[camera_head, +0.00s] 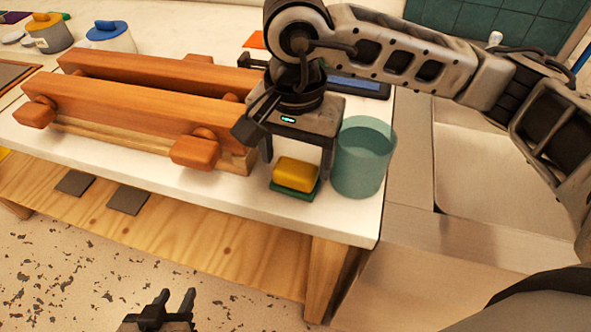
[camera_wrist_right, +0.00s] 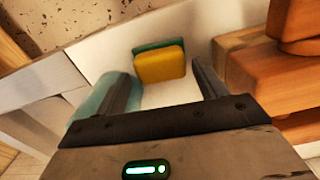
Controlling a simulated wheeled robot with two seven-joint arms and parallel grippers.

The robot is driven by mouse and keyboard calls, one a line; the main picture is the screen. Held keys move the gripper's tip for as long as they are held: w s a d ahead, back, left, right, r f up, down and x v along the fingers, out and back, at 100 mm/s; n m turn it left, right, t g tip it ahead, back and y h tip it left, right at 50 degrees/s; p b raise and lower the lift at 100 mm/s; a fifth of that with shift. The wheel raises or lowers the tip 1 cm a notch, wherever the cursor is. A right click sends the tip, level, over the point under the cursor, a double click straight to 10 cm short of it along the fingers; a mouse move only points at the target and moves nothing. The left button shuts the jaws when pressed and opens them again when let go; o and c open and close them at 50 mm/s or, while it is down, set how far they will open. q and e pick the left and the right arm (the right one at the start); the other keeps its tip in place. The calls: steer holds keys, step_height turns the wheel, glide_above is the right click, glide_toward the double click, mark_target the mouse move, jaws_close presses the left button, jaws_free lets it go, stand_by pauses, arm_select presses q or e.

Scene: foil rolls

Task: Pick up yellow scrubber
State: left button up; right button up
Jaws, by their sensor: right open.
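The yellow scrubber (camera_head: 296,174) lies on top of a green pad (camera_head: 293,190) on the white counter, near its front edge. My right gripper (camera_head: 297,167) is above and just behind the scrubber, pointing down, with its fingers apart. In the right wrist view the yellow scrubber (camera_wrist_right: 160,64) shows ahead between the two open fingers of my right gripper (camera_wrist_right: 157,80), with nothing held. My left gripper (camera_head: 175,300) is low at the bottom of the head view, over the floor, with its fingers apart and empty.
A teal translucent cup (camera_head: 363,160) stands close to the right of the scrubber. A wooden rack (camera_head: 140,105) fills the counter to the left. Two lidded pots (camera_head: 110,38) stand at the back left. The counter's front edge (camera_head: 330,228) is close.

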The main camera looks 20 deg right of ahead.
steer(key=shift+f, duration=1.15)
steer(key=c, duration=0.7)
steer(key=shift+c, duration=0.2)
steer(key=shift+r, duration=0.1)
steer(key=shift+r, duration=0.25)
step_height(320, 180, up, 2)
steer(key=shift+w+r+b, duration=0.1)
steer(key=shift+b, duration=0.45)
steer(key=s+a+r+b, duration=0.1)
steer(key=s+a+r, duration=0.1)
steer(key=s+r, duration=0.8)
steer(key=s, duration=0.4)
